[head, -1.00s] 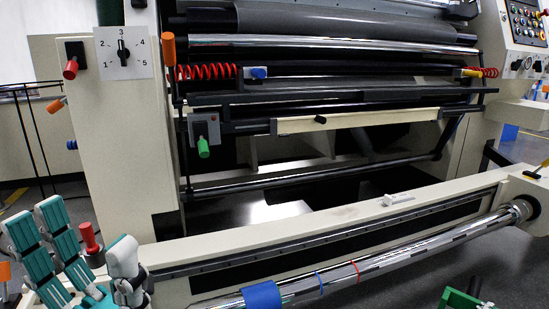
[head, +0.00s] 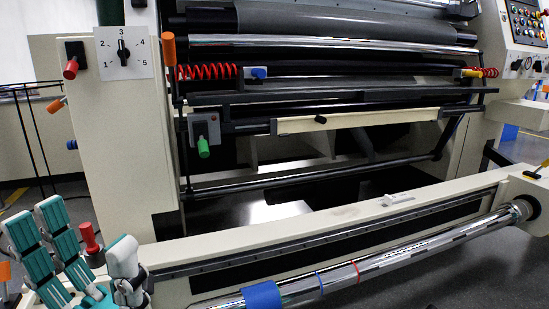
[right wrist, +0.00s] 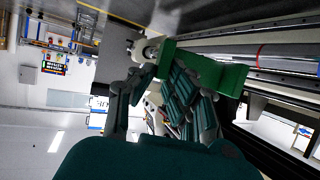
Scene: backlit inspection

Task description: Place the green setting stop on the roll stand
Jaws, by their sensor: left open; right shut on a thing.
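The green setting stop (right wrist: 208,72) shows in the right wrist view as a green block with a clamp-like shape. My right gripper (right wrist: 160,82), with teal finger pads, is shut on it; its fingers cover part of the stop. Neither shows in the head view now. The roll stand (head: 300,228) appears to be the cream beam across the front in the head view, with a chrome roll (head: 400,253) along it. My left gripper (head: 85,250) is open and empty at the lower left, beside a red knob (head: 89,238).
The roll carries a blue band (head: 262,295) and thin blue and red rings. A small light block (head: 397,199) lies on the beam. A yellow-handled lever (head: 538,168) is at its right end.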

